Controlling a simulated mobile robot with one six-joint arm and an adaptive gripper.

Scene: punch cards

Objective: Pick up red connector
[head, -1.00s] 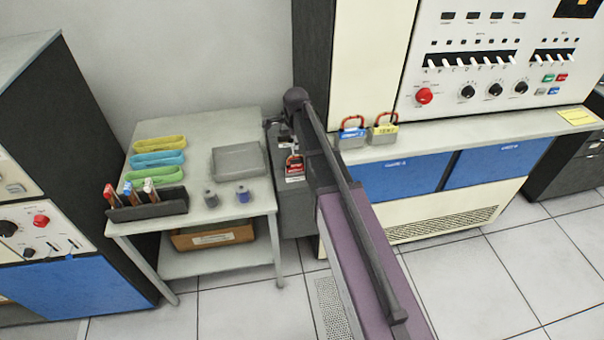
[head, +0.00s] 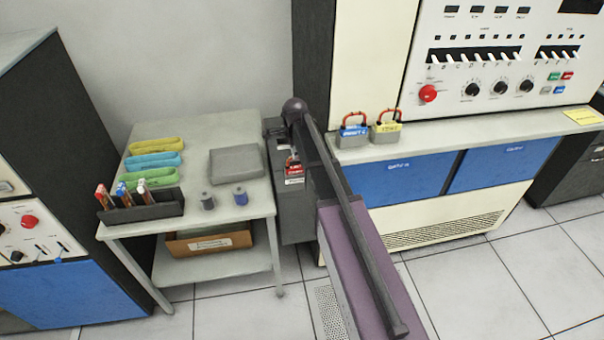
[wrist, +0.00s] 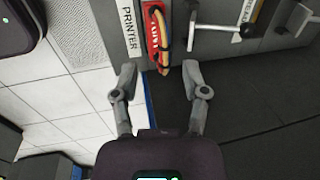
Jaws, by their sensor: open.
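The red connector (wrist: 153,38), with an orange cable loop along it, sits on the grey panel beside a white PRINTER label (wrist: 131,28) in the wrist view. In the head view the red connector (head: 294,169) shows on the dark grey cabinet, partly hidden by my arm. My gripper (wrist: 159,71) is open and empty. Its two fingers are spread to either side of the connector's lower end in the picture, and the connector appears ahead of them. I cannot tell the remaining distance. The fingers are not clearly visible in the head view.
Metal handles (wrist: 222,30) stick out of the panel right of the connector. Two padlock-like connectors (head: 385,132) stand on the console ledge. Open floor lies in front.

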